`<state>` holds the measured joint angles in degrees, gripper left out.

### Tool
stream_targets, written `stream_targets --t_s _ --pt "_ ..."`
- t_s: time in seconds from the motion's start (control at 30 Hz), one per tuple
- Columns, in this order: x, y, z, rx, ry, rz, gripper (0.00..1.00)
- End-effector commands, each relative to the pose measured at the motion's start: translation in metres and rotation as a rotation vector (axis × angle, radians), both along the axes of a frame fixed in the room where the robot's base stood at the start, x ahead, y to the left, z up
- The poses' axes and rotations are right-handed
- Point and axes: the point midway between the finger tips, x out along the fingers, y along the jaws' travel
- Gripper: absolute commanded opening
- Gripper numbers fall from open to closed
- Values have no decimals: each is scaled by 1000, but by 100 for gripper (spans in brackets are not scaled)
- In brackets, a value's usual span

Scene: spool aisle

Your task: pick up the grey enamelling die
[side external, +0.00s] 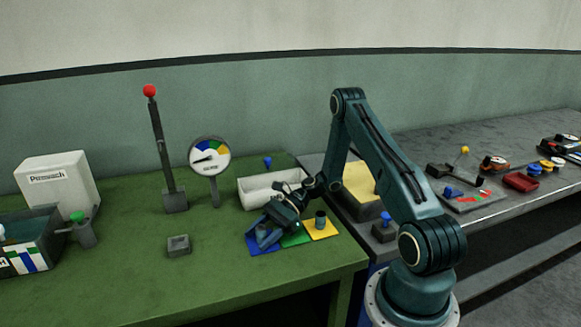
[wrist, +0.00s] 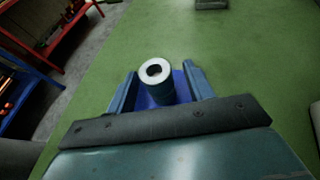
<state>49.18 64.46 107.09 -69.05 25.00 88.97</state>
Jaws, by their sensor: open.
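In the wrist view, a short upright cylinder with a pale grey ring top and a dark hole (wrist: 157,72) stands on a blue square (wrist: 144,98). Its side looks blue-grey in shade. My gripper (wrist: 159,70) is open, with one finger on each side of the cylinder and gaps visible. I cannot tell for certain which is the grey enamelling die.
A green square (side external: 296,239) lies between the blue and yellow ones. A white tray (side external: 262,201) is behind my gripper. A small grey box (side external: 179,246), a lever with a red knob (side external: 160,140) and a dial gauge (side external: 210,157) stand left. The front-left green bench is clear.

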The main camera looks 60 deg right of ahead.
Motion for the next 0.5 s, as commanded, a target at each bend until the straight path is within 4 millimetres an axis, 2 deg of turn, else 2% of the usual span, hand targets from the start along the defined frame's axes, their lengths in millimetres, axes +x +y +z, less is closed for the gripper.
stream_targets --t_s 0.3,0.5 --pt "0 0 0 0 0 0 50" --pt "0 0 0 0 -1 0 11"
